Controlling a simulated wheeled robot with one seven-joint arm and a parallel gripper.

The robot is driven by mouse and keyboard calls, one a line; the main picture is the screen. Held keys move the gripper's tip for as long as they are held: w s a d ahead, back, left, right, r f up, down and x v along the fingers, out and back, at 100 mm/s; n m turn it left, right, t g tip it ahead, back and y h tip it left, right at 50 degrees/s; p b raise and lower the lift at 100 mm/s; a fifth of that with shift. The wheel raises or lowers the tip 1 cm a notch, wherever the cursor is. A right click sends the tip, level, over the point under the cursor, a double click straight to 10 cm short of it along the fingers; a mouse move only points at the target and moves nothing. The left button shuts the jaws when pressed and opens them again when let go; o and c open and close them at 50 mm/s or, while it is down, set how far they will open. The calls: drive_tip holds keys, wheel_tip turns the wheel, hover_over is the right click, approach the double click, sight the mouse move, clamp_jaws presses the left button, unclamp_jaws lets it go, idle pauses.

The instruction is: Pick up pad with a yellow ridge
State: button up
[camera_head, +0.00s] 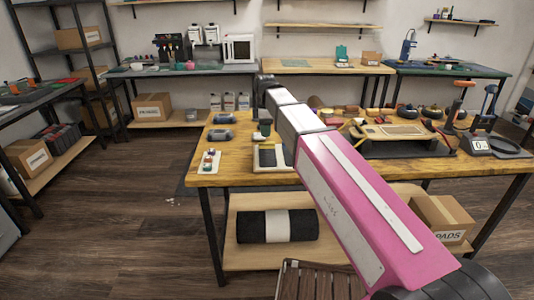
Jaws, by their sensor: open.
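I cannot make out a pad with a clear yellow ridge at this size. Two small grey-blue pieces, (221,118) and (221,134), lie on the left part of the wooden workbench (235,172). A black and cream flat piece (268,157) lies near its front edge, partly hidden by my arm. My pink and white arm reaches from the lower right over the bench. My gripper (262,108) is at its dark far end, above the left half of the bench. It is open, and I see nothing held. Its fingers are small and hard to separate from the background.
A white tray (203,168) with small coloured parts sits at the bench's left edge. A wooden board on a dark stand (400,133), several round parts and a scale (480,145) fill the right. A "PADS" carton (443,222) and dark roll (255,228) are on the lower shelf.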

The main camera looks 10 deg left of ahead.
sight(267, 143)
drive_tip(key=shift+s+d+f, duration=0.1)
drive_tip(key=shift+d+f, duration=0.05)
drive_tip(key=shift+f, duration=1.3)
drive_tip(key=shift+d+f, duration=0.1)
drive_tip(key=shift+f, duration=1.35)
drive_tip(key=shift+c, duration=0.3)
clamp_jaws()
